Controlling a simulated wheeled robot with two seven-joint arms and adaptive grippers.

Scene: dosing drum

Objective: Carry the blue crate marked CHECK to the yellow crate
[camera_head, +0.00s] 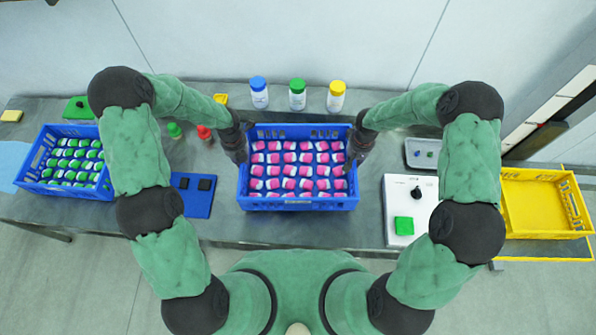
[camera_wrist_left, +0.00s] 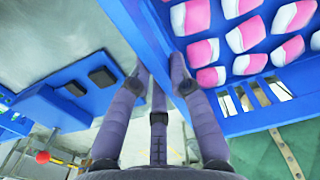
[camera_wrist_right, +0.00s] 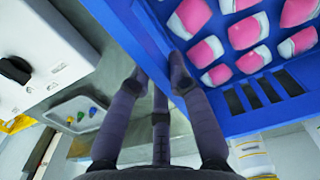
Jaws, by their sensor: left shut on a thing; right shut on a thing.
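A blue crate (camera_head: 299,204) full of pink-and-white bottles is in the middle of the head view, in front of me. A small label shows on its near wall, too small to read. My left gripper (camera_head: 240,150) is shut on its left wall, and the left wrist view shows the fingers (camera_wrist_left: 158,75) on both sides of that wall. My right gripper (camera_head: 355,150) is shut on its right wall, with its fingers (camera_wrist_right: 160,75) astride it in the right wrist view. The empty yellow crate (camera_head: 535,203) stands at the far right. I cannot tell whether the blue crate touches the table.
Another blue crate (camera_head: 65,186) with green-and-white bottles is at the left. A blue pad (camera_head: 192,209) and a white box with a green button (camera_head: 404,226) flank the middle crate. Three capped bottles (camera_head: 297,97) stand behind it. A grey tray (camera_head: 420,165) lies at the right.

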